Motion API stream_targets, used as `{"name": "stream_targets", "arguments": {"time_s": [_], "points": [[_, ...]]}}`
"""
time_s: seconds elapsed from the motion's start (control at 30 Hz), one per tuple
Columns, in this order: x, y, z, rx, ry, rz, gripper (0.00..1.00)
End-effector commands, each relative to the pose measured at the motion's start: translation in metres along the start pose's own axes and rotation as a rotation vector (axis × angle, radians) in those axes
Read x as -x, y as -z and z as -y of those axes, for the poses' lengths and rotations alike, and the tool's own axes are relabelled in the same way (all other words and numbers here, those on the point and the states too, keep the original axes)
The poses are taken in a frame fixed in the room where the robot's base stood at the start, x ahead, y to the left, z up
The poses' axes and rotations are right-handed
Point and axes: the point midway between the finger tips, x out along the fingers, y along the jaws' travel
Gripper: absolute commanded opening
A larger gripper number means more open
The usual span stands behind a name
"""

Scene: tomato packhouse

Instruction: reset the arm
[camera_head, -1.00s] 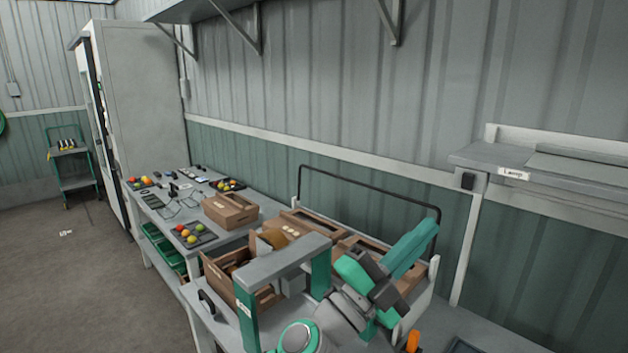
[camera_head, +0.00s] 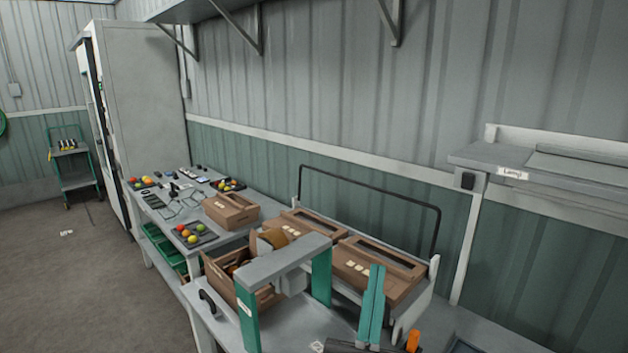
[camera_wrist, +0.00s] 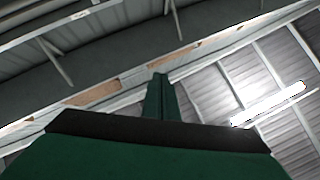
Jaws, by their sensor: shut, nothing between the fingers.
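My gripper (camera_head: 376,268) shows at the lower middle-right of the head view. Its two green fingers point upward and lie close together, with nothing between them. In the wrist view my gripper (camera_wrist: 160,76) points at the ceiling, fingers together and empty. It stands in front of a brown carton (camera_head: 392,292) with a dark window, apart from or overlapping it; I cannot tell the gap. Most of my arm is below the picture.
A grey and green arch (camera_head: 285,258) stands on the bench left of my gripper. Beside it are an open crate (camera_head: 268,300) and another carton (camera_head: 232,212). A wall shelf (camera_head: 480,158) is at right. Trays of tomatoes (camera_head: 195,238) lie farther left.

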Motion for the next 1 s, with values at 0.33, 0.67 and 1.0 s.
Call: {"name": "stream_targets", "arguments": {"time_s": [0.33,0.67,1.0], "points": [[0.099,-0.045,0.009,0.105,0.184,0.178,0.00],[0.215,-0.074,0.003,0.144,0.301,0.396,0.00],[0.346,-0.072,-0.009,0.127,0.350,0.659,0.00]]}}
